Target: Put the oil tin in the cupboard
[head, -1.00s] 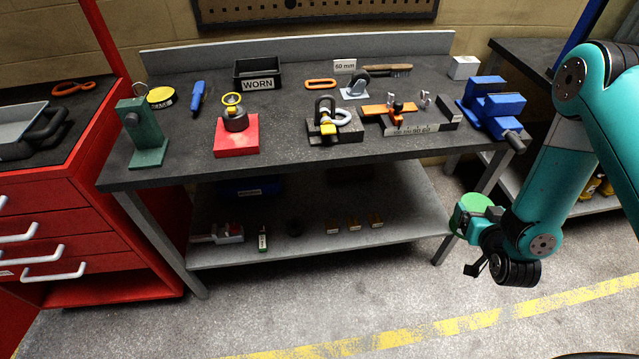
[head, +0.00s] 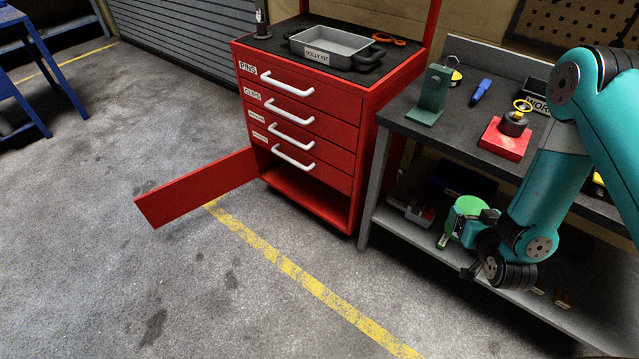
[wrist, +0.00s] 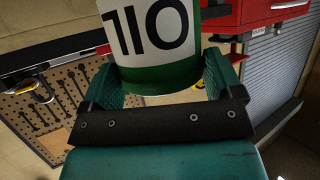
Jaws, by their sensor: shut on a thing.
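The oil tin (wrist: 155,40) is white and green with the letters OIL, upside down in the wrist view. My gripper (wrist: 165,85) is shut on it, one finger on each side. In the head view the tin's green end (head: 467,212) shows at my gripper (head: 470,228), held in the air in front of the bench's lower shelf. The cupboard (head: 310,197) is the open bottom compartment of the red drawer cabinet, left of my gripper. Its red door (head: 197,188) stands swung open to the left. The part of the compartment floor that shows looks empty.
The workbench (head: 420,130) stands right of the cabinet, its leg (head: 373,190) between cupboard and gripper. A grey tray (head: 333,45) and an orange tool (head: 386,41) lie on the cabinet top. The floor (head: 240,290) in front is clear.

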